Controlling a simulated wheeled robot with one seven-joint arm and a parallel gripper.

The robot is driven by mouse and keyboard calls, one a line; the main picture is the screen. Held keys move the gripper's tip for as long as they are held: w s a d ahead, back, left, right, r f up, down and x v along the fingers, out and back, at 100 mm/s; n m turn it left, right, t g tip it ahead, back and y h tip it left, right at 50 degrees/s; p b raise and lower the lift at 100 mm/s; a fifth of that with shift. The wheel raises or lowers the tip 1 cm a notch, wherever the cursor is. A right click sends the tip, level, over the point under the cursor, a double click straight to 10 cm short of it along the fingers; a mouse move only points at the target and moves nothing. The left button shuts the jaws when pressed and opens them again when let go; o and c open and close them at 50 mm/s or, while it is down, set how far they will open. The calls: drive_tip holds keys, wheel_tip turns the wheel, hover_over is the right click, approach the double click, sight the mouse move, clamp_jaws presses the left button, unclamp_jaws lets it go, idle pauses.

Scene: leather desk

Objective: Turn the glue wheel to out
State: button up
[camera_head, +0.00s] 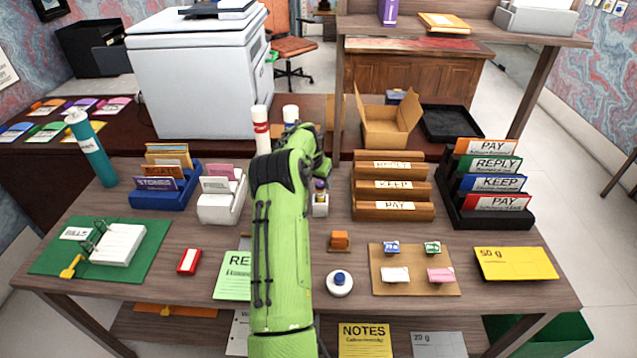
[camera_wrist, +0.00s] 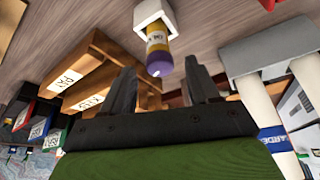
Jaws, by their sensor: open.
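A glue stick (camera_wrist: 156,42) with a yellow, printed label and a purple round end (camera_wrist: 159,66) sits in a white holder (camera_wrist: 152,12) in the wrist view. The purple end, which looks like the wheel, points toward my gripper (camera_wrist: 159,88). My gripper is open, with its two dark fingers on either side of and just short of the purple end; I see no contact. In the head view the glue stick (camera_head: 320,185) stands in its white holder (camera_head: 320,208) right beside my green arm, which partly hides it. The fingertips are hidden there.
Wooden sorters (camera_head: 393,191) stand close to the right, with a cardboard box (camera_head: 388,122) behind. White tubes (camera_head: 260,126) stand behind my arm on the left; white tubes with a blue band (camera_wrist: 272,135) also show in the wrist view. A white card holder (camera_head: 220,205) lies left.

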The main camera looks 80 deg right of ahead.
drive_tip(key=shift+d+f, duration=0.25)
drive_tip(key=shift+f, duration=0.3)
drive_tip(key=c, duration=1.1)
drive_tip(key=shift+o, duration=0.2)
